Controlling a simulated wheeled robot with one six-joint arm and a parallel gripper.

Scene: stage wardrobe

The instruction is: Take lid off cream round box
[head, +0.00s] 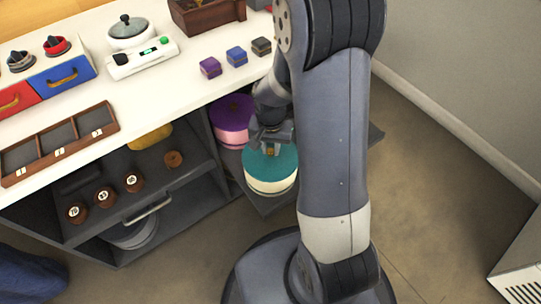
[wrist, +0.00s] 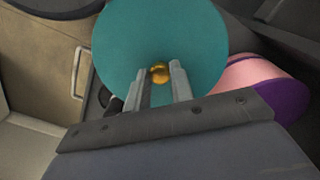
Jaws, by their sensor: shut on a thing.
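The cream round box (head: 271,184) stands at the right end of the low shelf, under the counter. Its teal lid (head: 272,165) sits on top of it, and cream wall shows below the lid's edge. In the wrist view the teal lid (wrist: 150,35) fills the upper middle, with a round gold knob (wrist: 159,72) at its centre. My gripper (head: 271,148) is above the lid. In the wrist view my gripper's fingers (wrist: 160,82) are shut on the gold knob. The cream wall is hidden in the wrist view.
A pink round box with a purple lid (head: 232,112) stands just behind; it also shows in the wrist view (wrist: 262,85). The white counter (head: 185,80) overhangs the shelf at left. Several brown knobs (head: 105,196) and a yellow item (head: 150,137) sit left. Open floor (head: 430,190) lies right.

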